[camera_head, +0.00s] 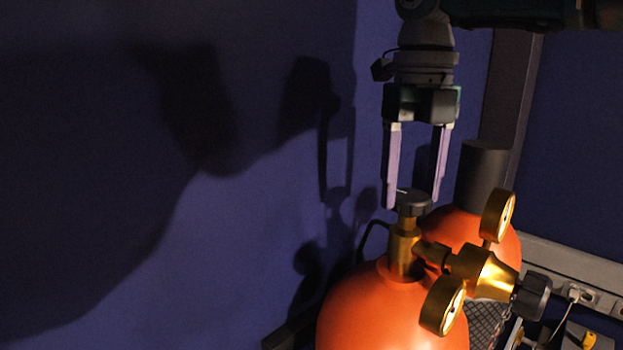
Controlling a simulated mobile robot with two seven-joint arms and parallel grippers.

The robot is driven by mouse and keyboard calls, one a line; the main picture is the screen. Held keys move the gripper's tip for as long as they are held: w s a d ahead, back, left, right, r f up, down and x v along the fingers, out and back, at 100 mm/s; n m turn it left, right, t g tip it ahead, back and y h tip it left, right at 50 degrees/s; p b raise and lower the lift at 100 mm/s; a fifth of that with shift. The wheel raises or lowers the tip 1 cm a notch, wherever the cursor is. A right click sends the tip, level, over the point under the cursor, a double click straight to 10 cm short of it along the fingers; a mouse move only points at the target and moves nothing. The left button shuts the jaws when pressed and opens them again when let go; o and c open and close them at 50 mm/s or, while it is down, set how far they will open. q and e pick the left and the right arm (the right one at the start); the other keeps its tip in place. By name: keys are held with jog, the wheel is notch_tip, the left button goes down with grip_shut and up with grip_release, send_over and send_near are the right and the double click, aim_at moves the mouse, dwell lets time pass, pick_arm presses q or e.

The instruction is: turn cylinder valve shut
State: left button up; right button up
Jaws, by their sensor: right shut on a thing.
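The front orange cylinder (385,318) stands at the bottom centre, with a brass valve (402,248) on its top. The valve carries a dark round knob (413,208) with a pale mark on it. My right gripper (414,202) points straight down from above, with its two pale fingers on either side of the knob. It is shut on the knob. A brass regulator (483,270) with two round gauges is joined to the right side of the valve. My left gripper is not in view.
A second orange cylinder (505,240) with a dark cap (482,172) stands close behind at the right. A grey socket rail (573,280) with a plug runs along the right wall. A dark post (510,95) rises behind. The blue wall at left is bare apart from shadows.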

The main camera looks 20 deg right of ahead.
aim_at(411, 195)
dwell(0.3)
jog(key=o, duration=1.4)
notch_tip(411, 195, up, 10)
jog(key=p, duration=0.8)
